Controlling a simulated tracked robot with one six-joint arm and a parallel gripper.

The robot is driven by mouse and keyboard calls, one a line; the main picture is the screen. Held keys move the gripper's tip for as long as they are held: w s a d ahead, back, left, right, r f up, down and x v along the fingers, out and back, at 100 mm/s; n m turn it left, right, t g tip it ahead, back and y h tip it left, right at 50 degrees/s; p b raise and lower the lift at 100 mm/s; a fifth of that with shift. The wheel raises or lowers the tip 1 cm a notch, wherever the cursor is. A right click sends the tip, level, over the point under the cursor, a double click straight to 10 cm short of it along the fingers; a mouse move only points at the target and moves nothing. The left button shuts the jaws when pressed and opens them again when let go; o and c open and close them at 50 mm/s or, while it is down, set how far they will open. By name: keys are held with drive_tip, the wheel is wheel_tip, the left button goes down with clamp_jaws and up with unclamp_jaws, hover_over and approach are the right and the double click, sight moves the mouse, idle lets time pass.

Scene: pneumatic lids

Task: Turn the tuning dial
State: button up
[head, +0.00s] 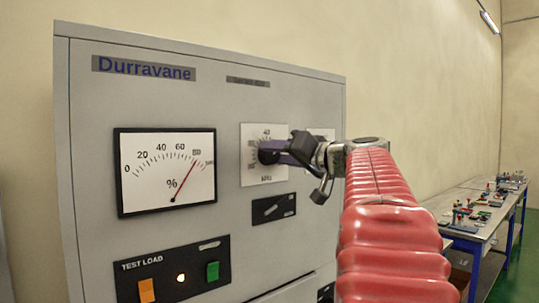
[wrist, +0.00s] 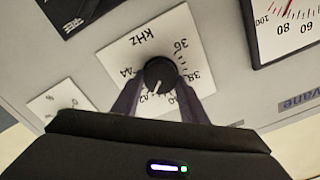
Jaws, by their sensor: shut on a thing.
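The tuning dial is a round black knob (wrist: 160,74) with a white pointer line, on a white scale plate (head: 256,176) marked kHz. In the wrist view the plate is seen rotated, with 36, 38 and 44 readable and the pointer toward the gripper side, near a partly covered number. My gripper (head: 272,153) has its two purple fingers around the knob and is shut on it. In the head view the knob is mostly hidden by my gripper.
The grey Durravane cabinet (head: 95,150) carries a percent meter (head: 168,172) with a red needle near 80 to 100. Below sit a test load panel (head: 172,270) with orange and green buttons, and a dark switch plate (head: 273,208). A cluttered workbench (head: 480,218) stands at the right.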

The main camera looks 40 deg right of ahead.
drive_tip(key=shift+f, duration=0.1)
drive_tip(key=o, duration=1)
drive_tip(key=shift+o, duration=0.2)
drive_tip(key=s+a, duration=0.1)
drive_tip(key=s, duration=1.2)
drive_tip(key=shift+s+a, duration=0.25)
drive_tip(key=shift+s, duration=0.1)
